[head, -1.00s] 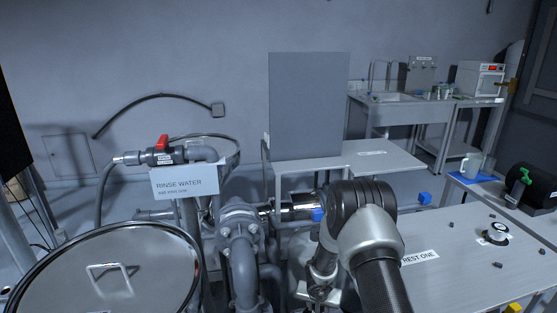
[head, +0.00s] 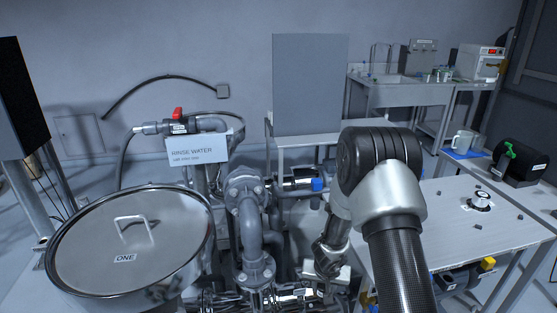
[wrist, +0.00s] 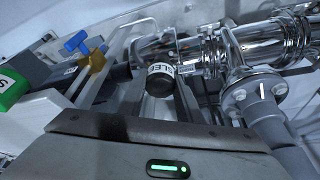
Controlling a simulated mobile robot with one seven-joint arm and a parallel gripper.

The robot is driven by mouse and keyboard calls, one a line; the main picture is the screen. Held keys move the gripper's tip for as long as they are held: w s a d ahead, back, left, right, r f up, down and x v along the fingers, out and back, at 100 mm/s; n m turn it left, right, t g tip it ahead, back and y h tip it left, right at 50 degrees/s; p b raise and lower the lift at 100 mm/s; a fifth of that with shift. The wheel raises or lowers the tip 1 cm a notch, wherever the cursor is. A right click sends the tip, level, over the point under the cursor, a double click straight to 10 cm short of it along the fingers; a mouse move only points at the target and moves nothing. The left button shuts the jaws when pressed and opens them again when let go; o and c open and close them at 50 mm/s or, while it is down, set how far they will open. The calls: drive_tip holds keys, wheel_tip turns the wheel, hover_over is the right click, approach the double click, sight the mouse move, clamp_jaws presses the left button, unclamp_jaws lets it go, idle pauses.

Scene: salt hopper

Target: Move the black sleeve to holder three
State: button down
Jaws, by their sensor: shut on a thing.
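The black sleeve (wrist: 161,80), a short dark cylinder with a white printed label, shows in the middle of the wrist view. My gripper (wrist: 160,104) is shut on it, with its fingers reaching forward on both sides. In the head view my gripper (head: 322,268) is low, just right of the grey pipework, and partly hidden by my arm; I cannot make out the sleeve there. I cannot identify holder three in either view.
Polished pipes (wrist: 270,42) and a grey flanged pipe (wrist: 255,97) lie close on the right in the wrist view. A lidded drum (head: 68,250) marked ONE stands left. A grey table (head: 425,225) stands right. A rinse water sign (head: 200,149) stands behind the pipes.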

drive_tip(key=s+r+n+p, duration=0.1)
drive_tip(key=s+r+p, duration=0.3)
drive_tip(key=r, duration=0.9)
drive_tip(key=s+r+n+p, duration=0.1)
drive_tip(key=s+r+p, duration=0.3)
drive_tip(key=r, duration=0.9)
drive_tip(key=s, duration=0.2)
drive_tip(key=shift+s+r+n+y+p, duration=0.2)
drive_tip(key=shift+s+n+y+p, duration=0.1)
drive_tip(key=shift+s+y, duration=0.1)
drive_tip(key=shift+d, duration=0.2)
